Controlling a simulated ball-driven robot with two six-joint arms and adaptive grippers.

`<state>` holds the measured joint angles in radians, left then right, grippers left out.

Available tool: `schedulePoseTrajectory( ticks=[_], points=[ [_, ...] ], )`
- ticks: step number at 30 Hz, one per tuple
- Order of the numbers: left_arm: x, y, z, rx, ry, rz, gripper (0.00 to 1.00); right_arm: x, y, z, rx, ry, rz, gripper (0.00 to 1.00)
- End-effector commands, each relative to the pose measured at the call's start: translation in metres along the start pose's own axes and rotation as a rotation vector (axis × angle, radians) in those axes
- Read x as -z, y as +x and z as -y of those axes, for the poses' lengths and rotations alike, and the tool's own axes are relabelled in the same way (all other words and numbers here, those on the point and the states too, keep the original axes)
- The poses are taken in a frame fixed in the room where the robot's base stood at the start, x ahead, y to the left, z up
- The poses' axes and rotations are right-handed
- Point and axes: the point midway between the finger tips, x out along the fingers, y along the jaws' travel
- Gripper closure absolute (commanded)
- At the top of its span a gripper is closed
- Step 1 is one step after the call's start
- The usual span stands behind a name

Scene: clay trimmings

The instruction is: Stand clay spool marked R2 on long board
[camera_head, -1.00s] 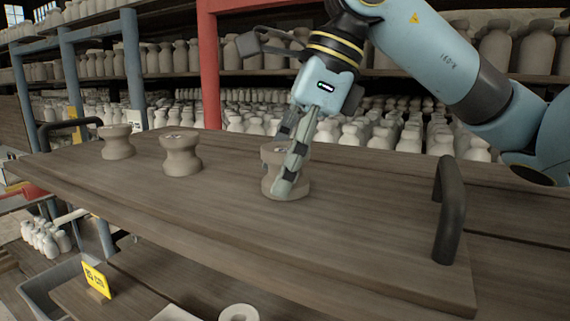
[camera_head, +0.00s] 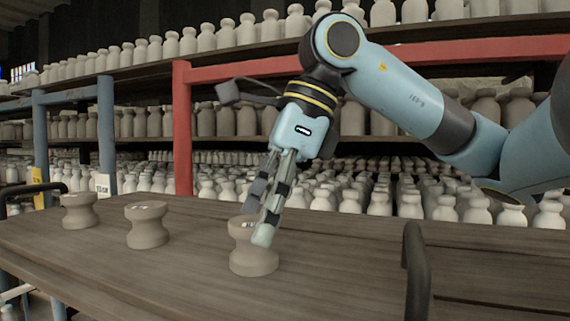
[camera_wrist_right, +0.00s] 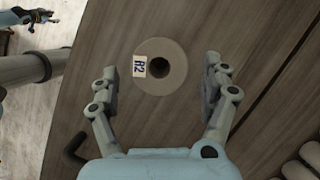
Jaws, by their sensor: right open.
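The clay spool marked R2 (camera_head: 253,261) stands upright on the long wooden board (camera_head: 150,285). In the right wrist view I look down on its round top (camera_wrist_right: 176,80), with a central hole and a white R2 label (camera_wrist_right: 139,66). My right gripper (camera_head: 257,223) is open. Its fingers are apart on either side of the spool in the right wrist view (camera_wrist_right: 160,68), with gaps to it. In the head view the nearer fingertip overlaps the spool's upper part. A small part of what looks like my left gripper (camera_wrist_right: 42,20) shows at the wrist view's upper left, its jaws unclear.
Two more clay spools, a middle one (camera_head: 147,226) and a left one (camera_head: 79,211), stand on the board. A dark handle (camera_head: 416,272) rises at its right end, another (camera_head: 32,190) at its left. Shelves of pale bottles (camera_head: 330,180) stand behind.

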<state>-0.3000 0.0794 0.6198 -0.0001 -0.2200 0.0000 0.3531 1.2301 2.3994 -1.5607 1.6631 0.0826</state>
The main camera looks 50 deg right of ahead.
Motion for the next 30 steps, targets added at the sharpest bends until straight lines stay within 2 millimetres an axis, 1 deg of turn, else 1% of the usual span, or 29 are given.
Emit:
schedulePoseTrajectory(
  ticks=[1,4,6,9,12,17,30],
  points=[
    [-0.001,0.005,0.0,0.0,0.0,0.0,0.6,0.001,-0.009,0.003,0.01,-0.001,-0.003,0.19],
    [-0.001,0.01,-0.001,0.0,0.0,0.001,0.6,0.001,-0.029,0.002,0.01,0.002,-0.001,0.19],
    [-0.002,0.013,-0.001,0.0,0.0,0.001,0.6,0.001,-0.046,0.002,0.009,0.001,0.001,0.19],
    [-0.002,0.013,-0.001,0.0,0.0,0.001,0.6,0.0,-0.065,0.001,0.005,0.003,0.002,0.19],
    [-0.001,0.012,-0.001,0.0,0.0,0.001,0.6,-0.001,-0.077,0.001,0.003,0.002,0.003,0.19],
    [-0.001,0.012,-0.001,0.0,0.0,0.0,0.6,0.0,-0.086,0.0,0.001,0.001,0.002,0.19],
    [-0.001,0.012,-0.001,0.0,0.0,0.0,0.6,0.0,-0.086,0.0,0.0,0.001,0.001,0.19]
  ],
)
